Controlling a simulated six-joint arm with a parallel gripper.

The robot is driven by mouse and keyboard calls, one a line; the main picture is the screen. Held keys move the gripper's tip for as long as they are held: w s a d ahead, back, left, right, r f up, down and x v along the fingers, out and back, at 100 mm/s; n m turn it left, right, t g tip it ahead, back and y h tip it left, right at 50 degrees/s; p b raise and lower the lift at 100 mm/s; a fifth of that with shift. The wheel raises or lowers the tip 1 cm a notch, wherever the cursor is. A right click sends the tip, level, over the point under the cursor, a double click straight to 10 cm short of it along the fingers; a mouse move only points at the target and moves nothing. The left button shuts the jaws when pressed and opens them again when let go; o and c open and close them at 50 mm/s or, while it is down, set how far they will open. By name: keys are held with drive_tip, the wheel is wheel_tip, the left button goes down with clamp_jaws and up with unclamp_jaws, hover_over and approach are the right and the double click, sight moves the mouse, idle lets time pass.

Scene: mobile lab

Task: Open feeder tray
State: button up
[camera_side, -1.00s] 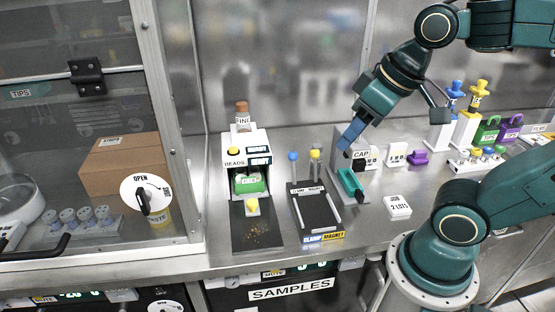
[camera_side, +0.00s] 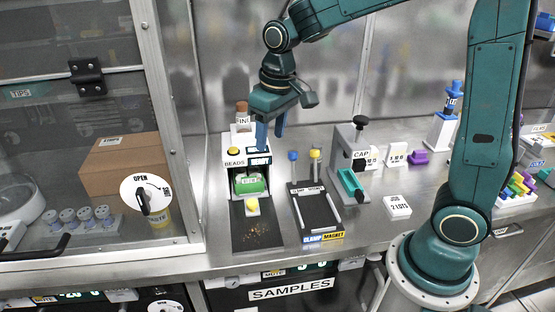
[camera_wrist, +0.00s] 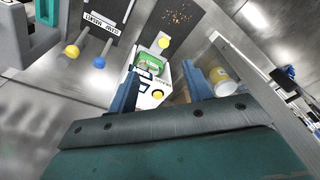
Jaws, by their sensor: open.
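The white bead feeder (camera_side: 240,160), labelled BEADS, stands left of centre with a green part (camera_side: 249,184) in its front opening. A yellow knob (camera_side: 252,205) sits low at its front, above a dark plate (camera_side: 257,236) scattered with brown specks. I cannot tell which part is the feeder tray or how far out it is. My gripper (camera_side: 272,138) is open and empty, pointing down at the feeder's top right. In the wrist view, the feeder (camera_wrist: 148,98) lies between my open fingers (camera_wrist: 160,72), with the yellow knob (camera_wrist: 164,42) beyond.
The clamp magnet stand (camera_side: 316,210), with blue and yellow knobs behind it, is close on the feeder's right. The grey CAP press (camera_side: 347,150) stands farther right. A glass cabinet (camera_side: 195,120) borders the left. A brown-capped bottle (camera_side: 242,108) tops the feeder.

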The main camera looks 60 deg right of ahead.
drive_tip(key=g, duration=0.2)
hover_over(252, 202)
wheel_tip(252, 202, down, 8)
drive_tip(key=shift+f, duration=0.15)
wheel_tip(252, 202, down, 14)
drive_tip(key=shift+r, duration=0.25)
idle(0.4)
clamp_jaws()
drive_tip(key=s+a, duration=1)
drive_tip(key=shift+a, duration=0.15)
